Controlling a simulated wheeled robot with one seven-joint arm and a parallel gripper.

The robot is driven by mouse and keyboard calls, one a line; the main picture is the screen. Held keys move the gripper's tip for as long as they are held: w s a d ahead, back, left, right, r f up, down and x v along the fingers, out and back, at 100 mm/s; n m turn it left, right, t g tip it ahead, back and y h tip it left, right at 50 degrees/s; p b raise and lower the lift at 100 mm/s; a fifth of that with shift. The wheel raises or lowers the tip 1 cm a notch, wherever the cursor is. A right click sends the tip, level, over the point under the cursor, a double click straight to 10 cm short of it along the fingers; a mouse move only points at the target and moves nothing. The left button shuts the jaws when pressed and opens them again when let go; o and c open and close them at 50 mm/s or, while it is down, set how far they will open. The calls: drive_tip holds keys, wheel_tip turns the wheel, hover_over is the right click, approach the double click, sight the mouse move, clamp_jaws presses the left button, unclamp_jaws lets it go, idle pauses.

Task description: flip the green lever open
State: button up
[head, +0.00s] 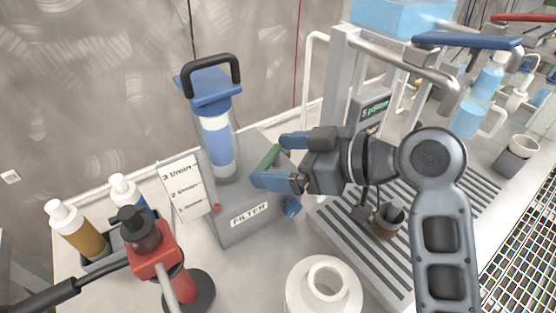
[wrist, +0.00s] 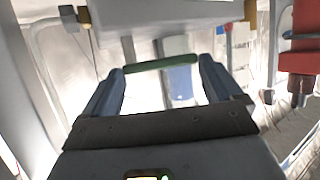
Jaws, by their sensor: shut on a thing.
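The green lever (head: 268,158) sits on the grey filter box (head: 238,228), at its right side in the head view. My gripper (head: 270,161) comes in from the right, with one blue finger at each end of the lever. The gripper is shut on the lever. In the wrist view the green lever (wrist: 162,64) spans crosswise between the two fingertips (wrist: 162,66). The lever's mount is partly hidden by the fingers in the head view.
A clear blue-banded cylinder with a blue top and black handle (head: 210,95) stands on the filter box. A numbered card (head: 185,188) leans at its left. A red pump bottle (head: 155,255), a white jar (head: 323,288) and a slatted tray (head: 360,245) stand nearby.

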idle(0.3)
drive_tip(key=o, duration=1.2)
drive_tip(key=shift+c, duration=0.2)
drive_tip(key=shift+d, duration=0.1)
drive_tip(key=v, duration=0.7)
drive_tip(key=shift+s+d, duration=0.15)
drive_tip(key=shift+d, duration=0.15)
